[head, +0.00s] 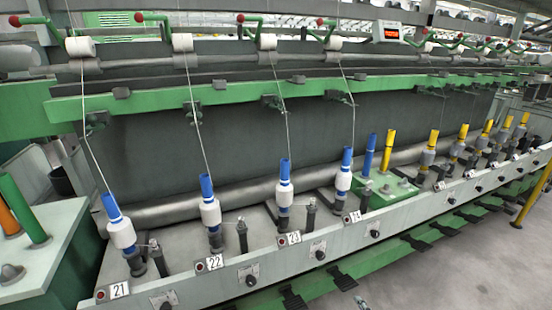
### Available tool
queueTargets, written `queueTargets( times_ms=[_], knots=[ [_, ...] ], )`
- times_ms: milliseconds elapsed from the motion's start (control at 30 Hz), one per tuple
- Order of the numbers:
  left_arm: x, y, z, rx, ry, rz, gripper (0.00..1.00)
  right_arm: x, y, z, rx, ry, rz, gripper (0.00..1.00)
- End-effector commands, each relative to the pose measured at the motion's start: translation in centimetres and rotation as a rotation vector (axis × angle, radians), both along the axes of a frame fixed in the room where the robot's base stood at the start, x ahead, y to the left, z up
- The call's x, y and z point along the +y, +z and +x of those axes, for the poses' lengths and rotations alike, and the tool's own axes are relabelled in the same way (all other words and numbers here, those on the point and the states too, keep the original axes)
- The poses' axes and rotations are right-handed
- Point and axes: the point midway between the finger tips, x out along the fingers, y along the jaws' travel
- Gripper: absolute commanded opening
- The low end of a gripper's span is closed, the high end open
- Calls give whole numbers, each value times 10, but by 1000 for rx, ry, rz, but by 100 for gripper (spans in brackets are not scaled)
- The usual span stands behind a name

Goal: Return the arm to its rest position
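The spinning frame fills the view. Its near spindles hold blue tubes with white yarn, such as the bobbin at 21 (122,232), at 22 (211,213) and at 23 (284,194). Another blue bobbin (344,173) stands to the right of these. Threads run from these bobbins up to white rollers (80,46).
A grey-green box (45,268) at the left carries a green tube (22,208), an orange tube (8,219) and a grey knob. Yellow tubes (388,150) stand farther along the rail (330,238). Bare floor (470,265) lies at the lower right.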

Motion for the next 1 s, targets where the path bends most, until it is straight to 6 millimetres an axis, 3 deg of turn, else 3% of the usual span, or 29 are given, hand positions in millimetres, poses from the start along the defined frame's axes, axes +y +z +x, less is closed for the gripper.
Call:
queueTargets(
  times_ms=[33,100,200,333,500,633,700,1000],
  knots=[
    [0,0,0,0,0,0,36,-11,-39,-24,115,-114,99,53],
    [0,0,0,0,0,0,36,-24,-89,-62,267,-278,231,53],
    [0,0,0,0,0,0,36,-31,-148,-122,463,-494,388,53],
    [0,0,0,0,0,0,36,-26,-200,-196,666,-720,531,53],
    [0,0,0,0,0,0,36,-10,-240,-278,870,-953,655,53],
    [0,0,0,0,0,0,36,8,-259,-338,1010,-1115,725,53],
    [1,29,-10,7,1,0,36,6,-229,-344,1009,-1117,725,53],
    [2,100,-56,24,1,1,36,4,-158,-389,1021,-1120,711,53]
  ],
)
